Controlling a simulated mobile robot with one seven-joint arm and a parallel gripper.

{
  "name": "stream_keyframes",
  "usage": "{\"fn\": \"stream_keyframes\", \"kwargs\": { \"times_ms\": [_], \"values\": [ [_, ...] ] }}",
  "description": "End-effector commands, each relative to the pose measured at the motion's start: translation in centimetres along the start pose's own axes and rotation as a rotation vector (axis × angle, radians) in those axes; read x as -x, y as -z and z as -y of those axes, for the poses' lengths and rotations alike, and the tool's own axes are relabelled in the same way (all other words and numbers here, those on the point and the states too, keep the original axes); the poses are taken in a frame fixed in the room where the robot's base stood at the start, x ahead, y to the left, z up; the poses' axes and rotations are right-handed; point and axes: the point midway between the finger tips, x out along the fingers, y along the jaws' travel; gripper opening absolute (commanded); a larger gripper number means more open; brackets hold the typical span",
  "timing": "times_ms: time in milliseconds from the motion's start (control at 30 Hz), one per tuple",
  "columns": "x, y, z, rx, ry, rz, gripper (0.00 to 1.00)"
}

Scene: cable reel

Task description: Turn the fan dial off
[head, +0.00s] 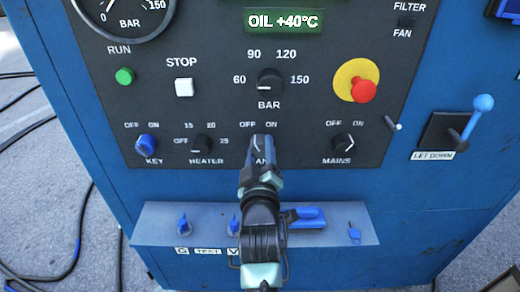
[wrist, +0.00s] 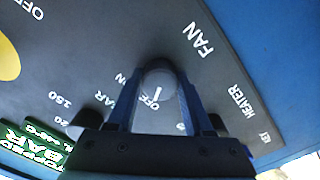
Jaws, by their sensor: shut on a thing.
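My gripper (head: 261,148) reaches up from below to the fan dial on the dark control panel (head: 225,130). Its fingers are shut on the dial. In the wrist view the round grey fan dial (wrist: 158,82) sits between the two fingers (wrist: 160,90). A short white mark on it appears to point to the OFF side. The FAN label (wrist: 198,40) is clear there. In the head view my gripper hides most of the dial and part of its label; the OFF and ON words show above it.
The heater dial (head: 201,145) and blue key switch (head: 147,144) are to the left, the mains dial (head: 343,143) to the right. The BAR knob (head: 269,82) and red emergency button (head: 363,90) are above. A blue ledge (head: 160,228) with small handles juts out below.

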Motion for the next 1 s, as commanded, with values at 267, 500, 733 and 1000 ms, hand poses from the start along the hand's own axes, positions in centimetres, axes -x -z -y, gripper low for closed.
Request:
{"fn": "stream_keyframes", "kwargs": {
  "times_ms": [267,500,733,1000],
  "values": [
    [0.00,-0.05,0.00,0.039,0.000,0.001,0.00],
    [0.00,-0.04,0.01,0.041,0.000,0.001,0.00],
    [0.00,-0.03,0.01,0.040,0.000,0.000,0.76],
    [0.00,-0.02,0.00,0.038,0.000,0.000,0.81]
  ]
}}
